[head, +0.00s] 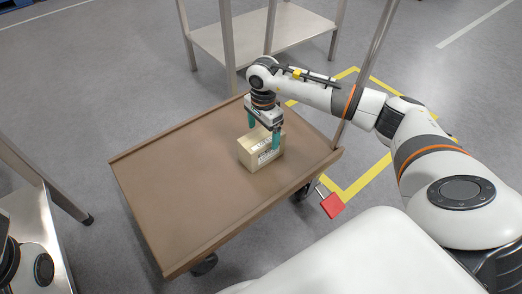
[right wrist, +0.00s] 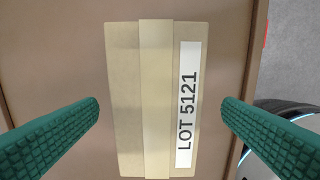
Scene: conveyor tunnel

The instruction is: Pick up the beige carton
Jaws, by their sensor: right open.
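The beige carton (head: 256,154) sits on the brown top of a cart (head: 185,185), toward its right side. In the right wrist view the carton (right wrist: 125,100) has a tape strip down its middle and a white label reading LOT 5121. My right gripper (head: 264,134) is directly above the carton, pointing down. Its green fingers are open, one on each side of the carton, with gaps to both sides in the right wrist view (right wrist: 160,110). I cannot tell how far the fingertips reach down beside it. My left gripper is not in view.
The cart has a raised rim, a metal post at its right rear, and wheels. A red tag (head: 332,205) hangs by its right corner. Metal shelving (head: 285,28) stands behind. A metal table (head: 35,235) is at left. The cart's left part is bare.

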